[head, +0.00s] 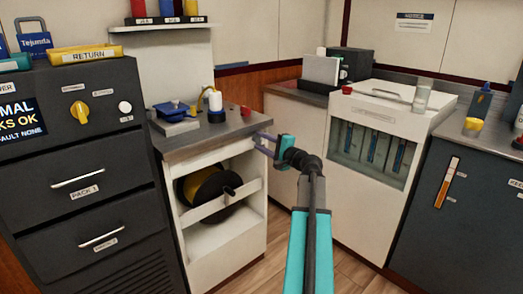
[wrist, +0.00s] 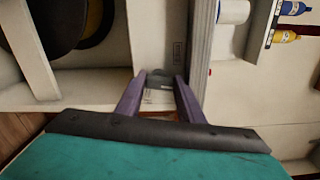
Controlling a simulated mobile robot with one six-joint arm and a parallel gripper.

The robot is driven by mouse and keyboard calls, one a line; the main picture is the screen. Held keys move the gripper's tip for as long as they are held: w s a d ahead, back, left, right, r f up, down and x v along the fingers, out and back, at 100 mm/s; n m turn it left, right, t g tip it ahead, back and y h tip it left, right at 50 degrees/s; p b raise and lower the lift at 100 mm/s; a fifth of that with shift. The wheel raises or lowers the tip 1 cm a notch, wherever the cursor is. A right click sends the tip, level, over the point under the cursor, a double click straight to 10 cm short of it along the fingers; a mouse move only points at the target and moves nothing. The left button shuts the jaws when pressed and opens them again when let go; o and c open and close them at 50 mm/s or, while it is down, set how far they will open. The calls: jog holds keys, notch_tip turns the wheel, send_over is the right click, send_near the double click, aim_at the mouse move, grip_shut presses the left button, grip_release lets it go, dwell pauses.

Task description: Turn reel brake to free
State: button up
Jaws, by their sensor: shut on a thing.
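The reel brake appears to be the small dark grey handle (wrist: 159,80) on the pale front panel beside the reel opening in the wrist view. My gripper (head: 262,143) is at the upper right front of the white reel cabinet (head: 228,241). In the wrist view its purple fingers (wrist: 158,88) stand on either side of the handle and are shut on it. The fingers hide part of the handle, so its exact setting cannot be read. The black and yellow reel (head: 208,187) sits in the open cabinet, left of my gripper.
A grey worktop (head: 190,140) lies above the reel, with a blue device (head: 170,109) and a white bottle (head: 216,106) on it. A dark cabinet with drawers (head: 85,190) stands at left, a white glass-fronted unit (head: 370,150) at right. Wooden floor shows between.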

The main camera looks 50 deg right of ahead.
jog(key=shift+f+n+b, duration=0.15)
jog(key=shift+n+b, duration=0.75)
jog(key=shift+n, duration=0.1)
jog(key=o, duration=1.1)
jog(key=shift+c, duration=0.2)
jog(key=shift+s, duration=0.15)
